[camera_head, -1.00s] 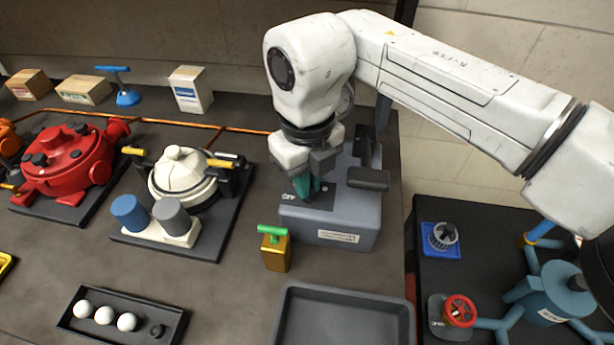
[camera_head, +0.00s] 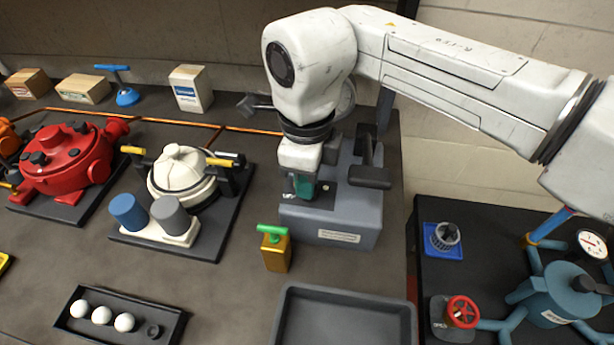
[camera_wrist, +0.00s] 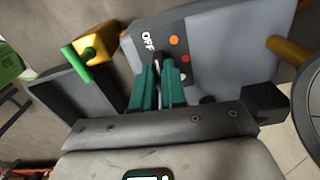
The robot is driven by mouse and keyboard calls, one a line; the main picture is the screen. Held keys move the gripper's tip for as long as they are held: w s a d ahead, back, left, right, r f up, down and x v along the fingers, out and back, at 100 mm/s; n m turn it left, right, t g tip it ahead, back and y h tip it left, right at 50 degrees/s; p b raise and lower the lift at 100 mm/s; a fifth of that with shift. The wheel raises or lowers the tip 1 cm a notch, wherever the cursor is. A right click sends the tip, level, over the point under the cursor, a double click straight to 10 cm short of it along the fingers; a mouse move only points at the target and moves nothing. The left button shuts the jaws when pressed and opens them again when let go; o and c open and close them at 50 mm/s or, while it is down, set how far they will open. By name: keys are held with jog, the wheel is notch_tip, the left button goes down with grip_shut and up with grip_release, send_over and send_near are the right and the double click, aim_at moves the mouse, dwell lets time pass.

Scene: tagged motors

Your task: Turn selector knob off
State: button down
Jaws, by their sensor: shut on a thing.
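The grey control box (camera_head: 340,222) stands at the right end of the dark bench. My gripper (camera_head: 303,196) reaches down to its sloped top face with teal fingers. In the wrist view, my gripper (camera_wrist: 159,64) has its fingertips close together at the panel, right beside the white OFF label (camera_wrist: 147,41). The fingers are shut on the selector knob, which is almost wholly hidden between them. An orange dot (camera_wrist: 175,68) and a red dot (camera_wrist: 185,58) show on the panel to the right of the fingertips.
A dark lever handle (camera_head: 369,177) sticks out at the box's right. A yellow block with a green handle (camera_head: 276,253) stands close at its left front. A grey tray (camera_head: 345,292) lies in front. The white-lidded vessel (camera_head: 181,172) is to the left.

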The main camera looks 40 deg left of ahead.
jog(key=shift+n, duration=0.7)
jog(key=c, duration=1.2)
grip_release()
notch_tip(320, 180, up, 11)
jog(key=shift+f+b, duration=0.1)
jog(key=shift+b, duration=0.45)
